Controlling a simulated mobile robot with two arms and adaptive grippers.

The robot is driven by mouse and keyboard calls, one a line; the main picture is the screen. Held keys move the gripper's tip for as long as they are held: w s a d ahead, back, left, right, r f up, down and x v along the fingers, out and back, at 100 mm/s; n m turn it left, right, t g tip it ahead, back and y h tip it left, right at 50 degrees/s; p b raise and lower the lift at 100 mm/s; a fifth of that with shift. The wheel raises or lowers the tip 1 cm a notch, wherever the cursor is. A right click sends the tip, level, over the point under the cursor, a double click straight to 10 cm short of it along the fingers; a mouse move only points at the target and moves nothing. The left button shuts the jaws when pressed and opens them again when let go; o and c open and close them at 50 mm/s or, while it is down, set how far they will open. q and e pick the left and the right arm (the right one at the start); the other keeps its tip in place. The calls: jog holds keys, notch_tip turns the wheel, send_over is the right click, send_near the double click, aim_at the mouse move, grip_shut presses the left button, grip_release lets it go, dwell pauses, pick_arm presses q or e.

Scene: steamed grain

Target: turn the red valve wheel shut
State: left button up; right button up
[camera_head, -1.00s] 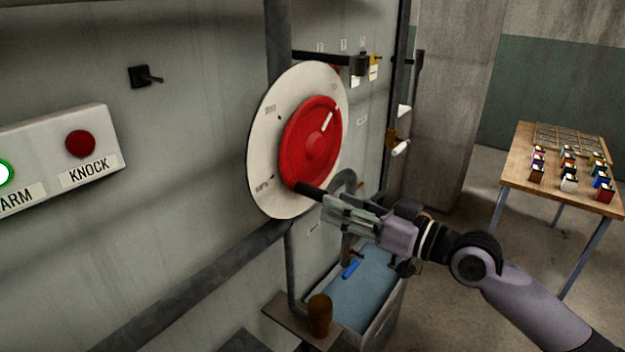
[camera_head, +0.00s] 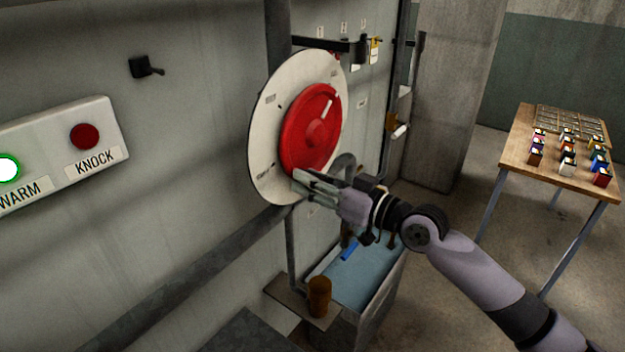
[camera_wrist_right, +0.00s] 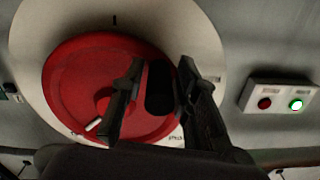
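The red valve wheel (camera_head: 311,130) is mounted on a round white dial plate (camera_head: 266,130) on the grey wall, with a white pointer mark at its upper right. In the right wrist view the wheel (camera_wrist_right: 72,85) fills the left half, and a dark handle knob (camera_wrist_right: 160,88) sticks out from its rim. My right gripper (camera_head: 299,183) is at the wheel's lower edge. In the wrist view its two fingers (camera_wrist_right: 161,70) stand on either side of the knob and look apart, with small gaps beside it. My left gripper is not in view.
A box with a lit green-white WARM light (camera_head: 7,168) and a red KNOCK button (camera_head: 84,137) is left of the wheel. A pipe (camera_head: 190,275) runs below. A blue-topped basin (camera_head: 365,275) and a brown cup (camera_head: 319,297) stand beneath. A wooden table (camera_head: 515,150) is at right.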

grip_shut()
dwell(0.6)
